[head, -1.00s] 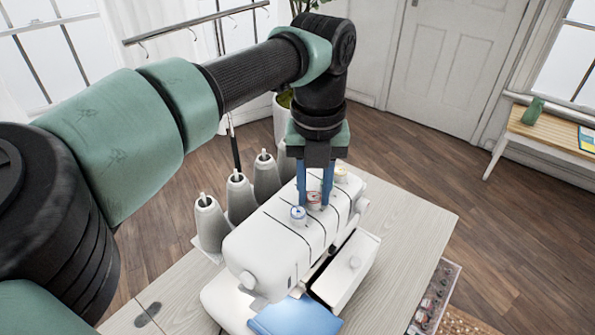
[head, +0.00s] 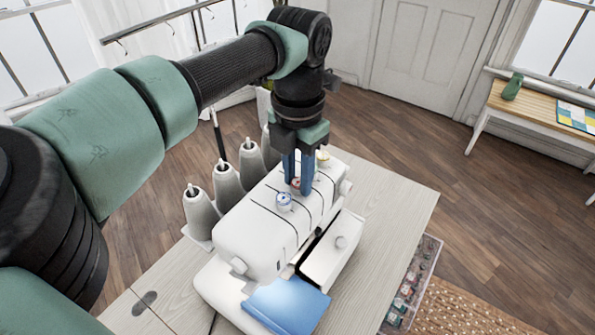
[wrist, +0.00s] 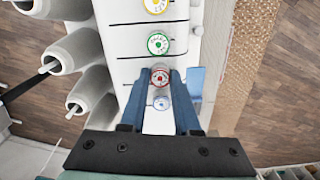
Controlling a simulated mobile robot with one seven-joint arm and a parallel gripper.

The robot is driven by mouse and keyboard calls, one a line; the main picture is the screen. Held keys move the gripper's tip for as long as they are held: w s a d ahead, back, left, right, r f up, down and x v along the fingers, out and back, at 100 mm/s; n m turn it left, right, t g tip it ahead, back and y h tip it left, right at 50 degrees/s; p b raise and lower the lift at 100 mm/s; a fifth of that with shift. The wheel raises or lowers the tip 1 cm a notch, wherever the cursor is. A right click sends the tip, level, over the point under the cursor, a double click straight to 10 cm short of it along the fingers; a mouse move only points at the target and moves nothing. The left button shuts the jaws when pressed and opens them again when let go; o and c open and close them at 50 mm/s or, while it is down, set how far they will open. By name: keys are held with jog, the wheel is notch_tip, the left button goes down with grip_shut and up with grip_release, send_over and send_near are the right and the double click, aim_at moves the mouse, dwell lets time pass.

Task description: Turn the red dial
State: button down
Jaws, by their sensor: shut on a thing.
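A white sewing machine (head: 240,215) has a row of dials along its top. The red dial (wrist: 160,78) sits between my fingertips in the wrist view, and both blue fingers press on its sides. My gripper (head: 298,185) is shut on it, pointing down; the fingers partly hide the dial in the head view. A blue dial (wrist: 161,103) lies between the fingers, nearer my palm in the wrist view, and also shows in front of the fingers in the head view (head: 285,201). A green dial (wrist: 158,43) and a yellow dial (wrist: 155,5) lie beyond.
Several grey thread cones (head: 228,185) stand close to the left of the machine. An open white front cover (head: 330,255) and a blue piece (head: 285,305) project from its near side. The machine is on a pale wooden table (head: 395,205); its right part is clear.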

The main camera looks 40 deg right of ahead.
aim_at(298, 182)
jog(key=shift+d+r+m, duration=0.1)
jog(key=shift+m, duration=0.2)
dwell(0.4)
jog(key=c, duration=0.6)
grip_release()
notch_tip(298, 182, up, 13)
jog(key=shift+f, duration=0.1)
